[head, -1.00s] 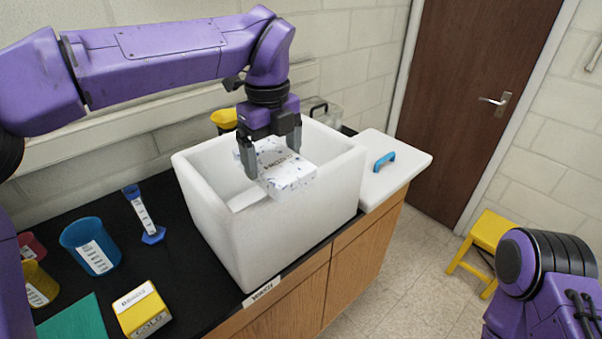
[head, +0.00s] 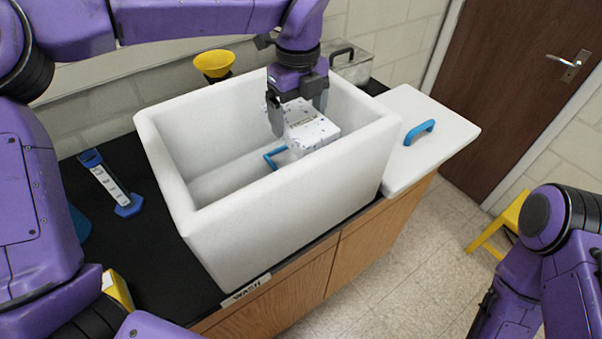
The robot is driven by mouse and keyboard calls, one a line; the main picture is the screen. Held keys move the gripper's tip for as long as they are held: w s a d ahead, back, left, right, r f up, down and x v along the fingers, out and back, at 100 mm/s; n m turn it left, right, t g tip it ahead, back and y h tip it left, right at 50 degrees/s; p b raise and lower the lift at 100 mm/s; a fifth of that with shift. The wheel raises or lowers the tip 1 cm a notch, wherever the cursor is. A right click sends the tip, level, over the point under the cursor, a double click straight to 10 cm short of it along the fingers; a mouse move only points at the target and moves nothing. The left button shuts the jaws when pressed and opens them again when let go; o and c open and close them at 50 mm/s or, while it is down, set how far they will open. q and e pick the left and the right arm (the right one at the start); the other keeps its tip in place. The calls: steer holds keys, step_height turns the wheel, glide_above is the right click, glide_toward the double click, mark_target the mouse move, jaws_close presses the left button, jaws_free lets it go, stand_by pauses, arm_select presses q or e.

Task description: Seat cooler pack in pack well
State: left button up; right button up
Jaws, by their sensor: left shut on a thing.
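My left gripper (head: 297,112) points down, its two fingers shut on a white pack (head: 313,134) with blue specks and dark lettering too small to read. I take this as the cooler pack. It hangs at the right part of the big white open box (head: 260,215), its top about level with the front rim or a little below. A blue bar (head: 275,157) shows inside the box, just left of the pack. The pack hides the floor beneath it, and I cannot make out a well there. My right arm stands at the right edge; its gripper is out of view.
A white lid (head: 440,150) with a blue handle (head: 419,131) lies right of the box. A yellow funnel (head: 214,64) and a clear container (head: 350,62) are behind the box. The left inside of the box is free.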

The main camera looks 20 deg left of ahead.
mark_target(303, 123)
arm_select(q)
steer(key=f, duration=0.1)
steer(key=w+f, duration=0.2)
steer(key=f, duration=0.1)
steer(key=shift+w+f+b, duration=0.1)
steer(key=shift+w+b, duration=0.15)
steer(key=shift+b, duration=0.1)
steer(key=f+p, duration=0.1)
steer(key=f, duration=0.1)
steer(key=s+f+p, duration=0.1)
steer(key=f, duration=0.2)
steer(key=shift+f, duration=0.25)
steer(key=f, duration=0.2)
steer(key=f+p, duration=0.1)
steer(key=f, duration=0.1)
steer(key=shift+w, duration=0.3)
steer(key=shift+s, duration=0.1)
arm_select(e)
steer(key=shift+w+r, duration=0.55)
steer(key=shift+r, duration=0.05)
arm_select(q)
steer(key=shift+s, duration=0.1)
arm_select(e)
steer(key=shift+f, duration=0.1)
arm_select(q)
steer(key=shift+f+b, duration=0.15)
steer(key=shift+b, duration=0.15)
steer(key=o, duration=1)
steer(key=shift+o, duration=0.2)
